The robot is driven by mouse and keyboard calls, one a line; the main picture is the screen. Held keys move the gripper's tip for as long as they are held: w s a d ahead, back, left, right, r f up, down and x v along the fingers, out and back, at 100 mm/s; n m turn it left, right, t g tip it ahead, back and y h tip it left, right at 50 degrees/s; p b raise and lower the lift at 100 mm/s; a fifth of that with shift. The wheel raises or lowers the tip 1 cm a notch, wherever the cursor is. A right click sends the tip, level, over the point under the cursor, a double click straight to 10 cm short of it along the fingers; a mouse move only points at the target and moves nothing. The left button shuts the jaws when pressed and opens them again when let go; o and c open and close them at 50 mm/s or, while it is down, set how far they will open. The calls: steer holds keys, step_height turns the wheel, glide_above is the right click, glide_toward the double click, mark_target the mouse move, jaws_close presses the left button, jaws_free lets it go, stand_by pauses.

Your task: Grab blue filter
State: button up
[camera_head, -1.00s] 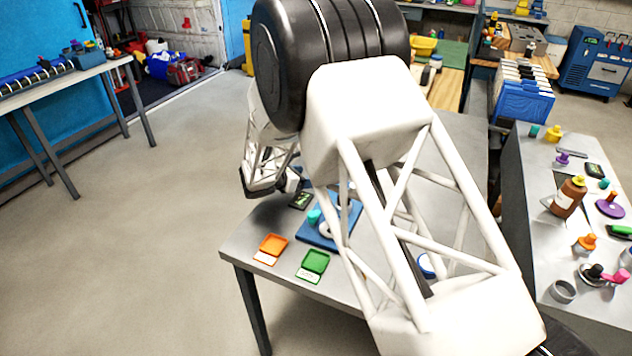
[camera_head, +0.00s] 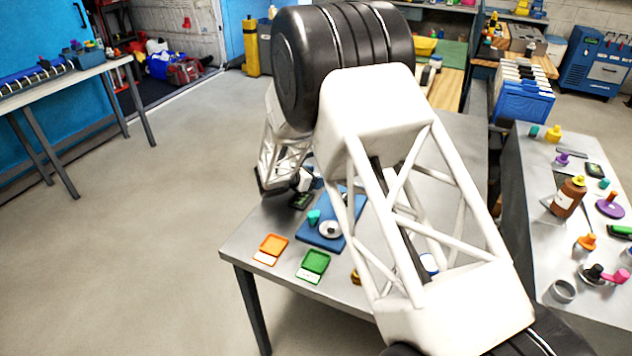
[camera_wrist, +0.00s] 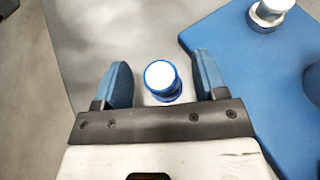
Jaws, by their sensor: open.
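A small round piece with a white top and blue rim, seemingly the blue filter (camera_wrist: 162,78), stands on the grey table in the wrist view. My gripper (camera_wrist: 162,64) is open, with one blue finger on each side of it. I cannot tell how high the fingers are above the table. In the head view my arm largely hides the gripper, and I cannot make out the piece between its fingers there.
An orange tray (camera_head: 273,244) and a green tray (camera_head: 315,262) sit at the table's front. A cluttered side table (camera_head: 540,215) stands at right.

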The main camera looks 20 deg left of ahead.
steer(key=shift+c, duration=0.4)
steer(key=c, duration=0.9)
steer(key=shift+r, duration=5)
